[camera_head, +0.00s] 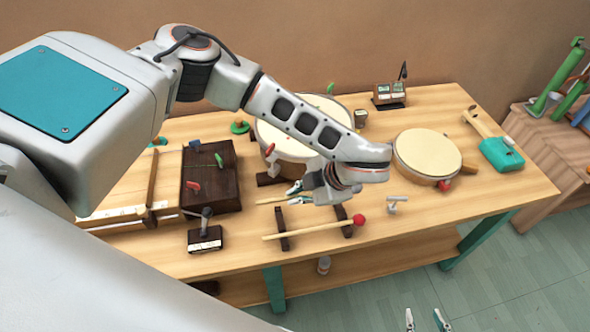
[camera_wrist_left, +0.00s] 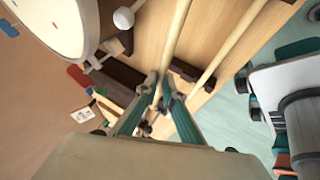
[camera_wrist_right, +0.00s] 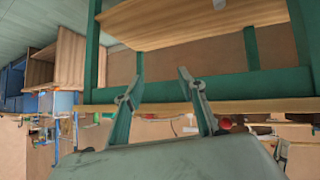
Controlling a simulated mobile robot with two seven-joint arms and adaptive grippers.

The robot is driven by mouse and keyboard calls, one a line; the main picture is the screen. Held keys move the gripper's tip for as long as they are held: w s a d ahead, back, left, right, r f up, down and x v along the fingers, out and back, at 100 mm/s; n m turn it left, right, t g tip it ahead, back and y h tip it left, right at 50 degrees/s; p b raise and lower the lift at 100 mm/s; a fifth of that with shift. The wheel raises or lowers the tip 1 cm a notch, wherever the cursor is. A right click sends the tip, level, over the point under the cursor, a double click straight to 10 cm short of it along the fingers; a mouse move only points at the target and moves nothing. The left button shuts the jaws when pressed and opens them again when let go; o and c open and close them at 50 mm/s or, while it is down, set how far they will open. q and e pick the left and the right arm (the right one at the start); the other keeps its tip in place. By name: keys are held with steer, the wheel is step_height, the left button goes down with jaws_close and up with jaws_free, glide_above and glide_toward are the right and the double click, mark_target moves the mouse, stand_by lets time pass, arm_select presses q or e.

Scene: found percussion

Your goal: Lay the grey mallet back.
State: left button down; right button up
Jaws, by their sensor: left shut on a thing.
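My left gripper (camera_head: 308,190) is shut on a pale wooden stick (camera_head: 267,201), taken as the grey mallet. Its bare end sticks out to the left; its head is hidden behind my wrist in the head view and out of frame in the left wrist view. There the stick (camera_wrist_left: 180,22) runs between my fingertips (camera_wrist_left: 158,95). It passes over or by the dark rests (camera_head: 282,229); I cannot tell whether it touches them. The red-headed mallet (camera_head: 310,230) lies across these rests, in front of it. My right gripper (camera_head: 427,321) is open and empty, low before the table.
A large drum (camera_head: 290,118) stands behind my left gripper. A smaller drum (camera_head: 428,153) is at right, with a small grey T-shaped piece (camera_head: 397,199) in front. A dark box (camera_head: 210,178) and a small stand (camera_head: 205,239) are at left. The front right tabletop (camera_head: 470,215) is clear.

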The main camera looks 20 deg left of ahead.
arm_select(q)
steer(key=shift+s+d+f, duration=0.1)
arm_select(e)
steer(key=shift+s+f, duration=0.25)
steer(key=shift+s, duration=0.05)
arm_select(q)
step_height(320, 180, down, 4)
steer(key=b, duration=0.4)
steer(key=shift+f, duration=0.2)
steer(key=shift+f+b, duration=0.6)
steer(key=shift+f, duration=0.4)
arm_select(e)
steer(key=shift+w+a+f+y, duration=0.2)
steer(key=shift+w+a+f, duration=0.05)
steer(key=shift+a+f, duration=0.35)
steer(key=shift+w+a+f+y, duration=0.2)
steer(key=shift+a+f, duration=0.25)
steer(key=shift+f, duration=0.25)
steer(key=shift+r, duration=0.1)
arm_select(q)
steer(key=shift+f, duration=0.3)
steer(key=c, duration=2.1)
jaws_free()
arm_select(e)
steer(key=shift+f, duration=0.25)
